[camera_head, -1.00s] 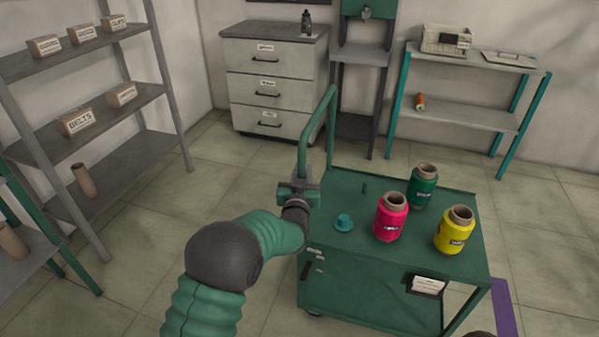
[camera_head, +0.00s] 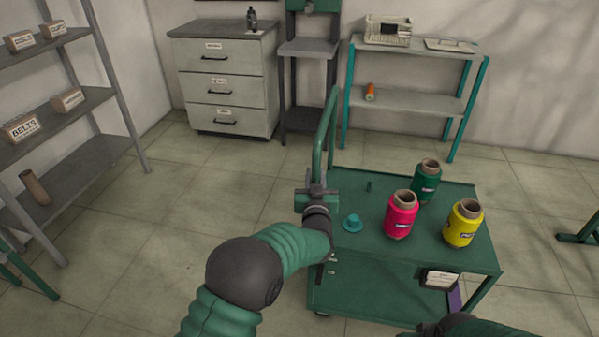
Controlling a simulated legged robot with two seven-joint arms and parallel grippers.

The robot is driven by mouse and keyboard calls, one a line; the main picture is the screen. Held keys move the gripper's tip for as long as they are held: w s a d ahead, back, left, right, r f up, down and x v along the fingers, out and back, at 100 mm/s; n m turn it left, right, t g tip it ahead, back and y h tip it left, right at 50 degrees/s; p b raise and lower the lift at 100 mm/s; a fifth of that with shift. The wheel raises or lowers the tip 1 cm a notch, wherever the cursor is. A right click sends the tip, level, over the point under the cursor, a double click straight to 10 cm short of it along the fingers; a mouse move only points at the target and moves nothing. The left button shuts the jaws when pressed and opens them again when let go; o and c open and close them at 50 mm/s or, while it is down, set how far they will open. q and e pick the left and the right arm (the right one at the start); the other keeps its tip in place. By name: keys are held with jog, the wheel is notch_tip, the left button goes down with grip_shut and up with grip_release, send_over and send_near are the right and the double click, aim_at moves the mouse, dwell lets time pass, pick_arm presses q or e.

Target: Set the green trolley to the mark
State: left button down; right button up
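The green trolley (camera_head: 365,265) stands in front of me, with a tall tube handle (camera_head: 329,130) on its left side. My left gripper (camera_head: 316,197) is shut around the lower part of that handle.
On the trolley top are pink (camera_head: 400,216), green (camera_head: 425,181) and yellow (camera_head: 462,224) thread cones and a teal knob (camera_head: 352,223). Shelves (camera_head: 75,110) stand left, a drawer cabinet (camera_head: 222,85) and teal table (camera_head: 415,100) behind. A green foot (camera_head: 580,232) stands right; floor between is clear.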

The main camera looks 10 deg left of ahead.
pick_arm(q)
jog(key=d+p, duration=0.1)
jog(key=d, duration=0.7)
jog(key=shift+s+r, duration=0.15)
jog(key=shift+s, duration=0.15)
jog(key=c, duration=1.3)
grip_release()
jog(key=shift+o, duration=0.2)
